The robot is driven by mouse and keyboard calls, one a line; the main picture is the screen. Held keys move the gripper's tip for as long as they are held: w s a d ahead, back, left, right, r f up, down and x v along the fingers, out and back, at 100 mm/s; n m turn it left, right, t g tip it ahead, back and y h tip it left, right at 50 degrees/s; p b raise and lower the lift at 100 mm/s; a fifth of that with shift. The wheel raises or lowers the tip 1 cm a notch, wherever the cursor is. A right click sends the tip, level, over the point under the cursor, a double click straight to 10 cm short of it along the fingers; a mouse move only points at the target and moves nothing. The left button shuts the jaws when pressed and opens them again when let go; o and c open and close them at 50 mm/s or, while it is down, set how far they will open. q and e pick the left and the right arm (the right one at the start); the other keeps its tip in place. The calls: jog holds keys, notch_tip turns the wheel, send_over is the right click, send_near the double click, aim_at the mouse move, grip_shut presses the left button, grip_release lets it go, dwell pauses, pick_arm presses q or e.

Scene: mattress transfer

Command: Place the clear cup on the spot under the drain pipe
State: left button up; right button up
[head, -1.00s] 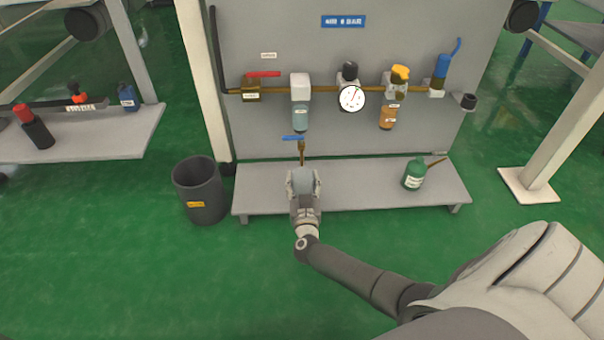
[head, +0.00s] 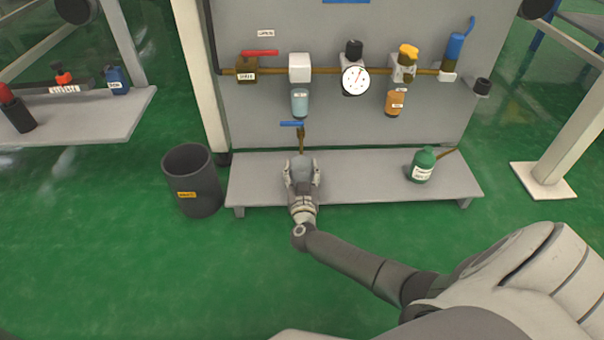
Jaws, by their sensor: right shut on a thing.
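My right gripper (head: 301,178) is shut on the clear cup (head: 302,170), which shows pale between its fingers. The cup is over the grey bench shelf (head: 365,182), just below the drain pipe (head: 301,142), a brass pipe with a blue lever handle (head: 291,124). The gripper hides the cup's lower part and the spot beneath it, so I cannot tell whether the cup touches the shelf. My left gripper is out of view.
A green bottle with a thin spout (head: 423,166) stands on the shelf to the right. A dark grey bin (head: 192,182) stands on the floor left of the shelf. A gauge (head: 355,80) and filter bowls hang on the panel above. The shelf between cup and bottle is clear.

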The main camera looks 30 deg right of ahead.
jog(key=shift+f, duration=0.1)
jog(key=o, duration=1.1)
